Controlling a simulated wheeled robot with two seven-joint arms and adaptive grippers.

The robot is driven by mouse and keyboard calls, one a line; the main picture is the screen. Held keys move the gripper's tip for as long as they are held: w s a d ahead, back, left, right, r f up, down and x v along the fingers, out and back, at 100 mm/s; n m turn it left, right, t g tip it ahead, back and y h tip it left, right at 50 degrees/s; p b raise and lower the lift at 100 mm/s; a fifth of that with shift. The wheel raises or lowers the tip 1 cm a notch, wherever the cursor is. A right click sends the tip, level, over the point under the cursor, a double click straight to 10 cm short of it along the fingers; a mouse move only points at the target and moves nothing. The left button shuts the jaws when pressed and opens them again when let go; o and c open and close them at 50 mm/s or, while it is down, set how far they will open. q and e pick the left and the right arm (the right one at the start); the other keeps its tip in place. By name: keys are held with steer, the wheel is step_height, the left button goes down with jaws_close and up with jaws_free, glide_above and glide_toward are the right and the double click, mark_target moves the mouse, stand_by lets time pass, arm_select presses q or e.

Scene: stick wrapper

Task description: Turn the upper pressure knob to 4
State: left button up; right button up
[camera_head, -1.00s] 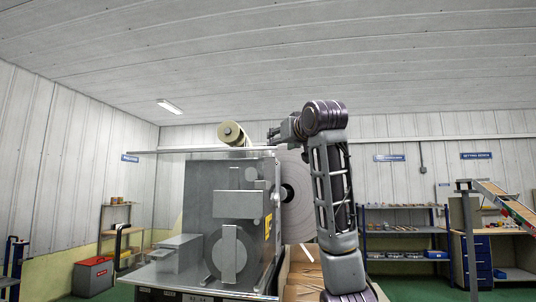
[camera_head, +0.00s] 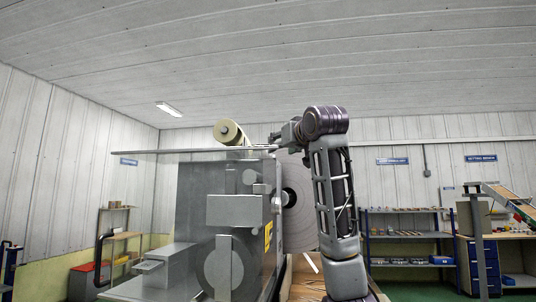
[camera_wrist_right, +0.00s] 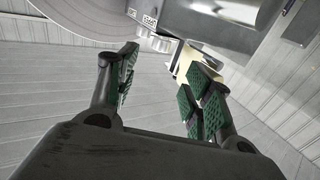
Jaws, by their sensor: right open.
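The machine (camera_head: 200,190) is a grey metal cabinet with a clear top panel, left of my right arm. My right gripper (camera_head: 274,138) is raised beside its upper right edge in the head view. In the right wrist view my right gripper (camera_wrist_right: 158,85) is open, with green ridged pads and nothing held between them. A small silver rounded part with fine marks (camera_wrist_right: 160,42) shows just beyond the fingers; I cannot tell whether it is the upper pressure knob or read a number. A pale yellow block (camera_wrist_right: 184,62) is near the right-hand finger. My left gripper is out of view.
A large pale reel (camera_head: 298,205) stands at the machine's right side, partly behind my right arm. A cream roll (camera_head: 229,132) sits above the machine. Shelves (camera_head: 405,212) and a workbench (camera_head: 515,235) are farther off at the right.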

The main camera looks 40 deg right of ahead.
steer(key=shift+p+x, duration=2.4)
steer(key=shift+x, duration=4.4)
steer(key=shift+a+r, duration=0.1)
steer(key=shift+a, duration=0.05)
steer(key=shift+c, duration=0.2)
steer(key=c, duration=1)
steer(key=shift+m+g+h, duration=0.4)
steer(key=shift+m+h, duration=0.3)
steer(key=shift+h, duration=0.3)
steer(key=o, duration=1)
steer(key=shift+o, duration=0.2)
